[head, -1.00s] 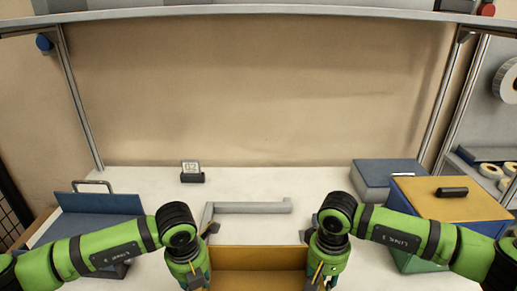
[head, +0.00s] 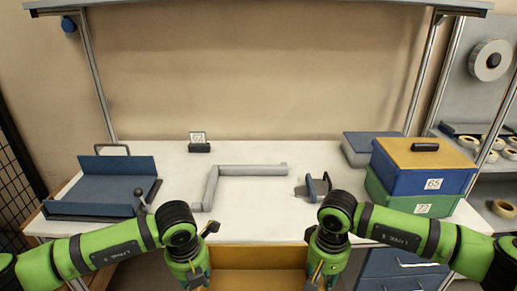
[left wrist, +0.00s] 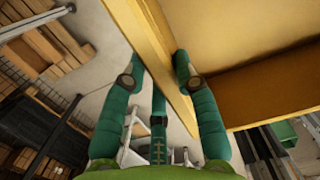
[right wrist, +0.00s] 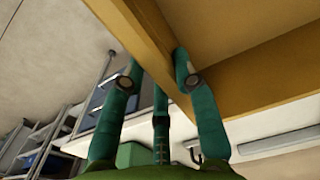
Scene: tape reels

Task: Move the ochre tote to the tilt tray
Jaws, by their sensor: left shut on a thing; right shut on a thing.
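The ochre tote (head: 259,257) is at the bottom centre of the head view, in front of the table's front edge; its lower part is cut off. My left gripper (head: 197,278) is shut on its left wall, and the left wrist view shows the fingers (left wrist: 160,85) on both sides of that ochre wall (left wrist: 157,45). My right gripper (head: 321,274) is shut on its right wall, also seen between the fingers (right wrist: 155,80) in the right wrist view. A blue tray (head: 103,188) with a raised back panel, apparently the tilt tray, stands at the table's left end. It looks empty.
A grey L-shaped bar (head: 250,171) lies mid-table, with a small blue bracket (head: 318,187) to its right. A label stand (head: 199,143) is at the back. Blue (head: 425,176) and green (head: 408,204) boxes stack at right. Blue drawers (head: 400,266) are below.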

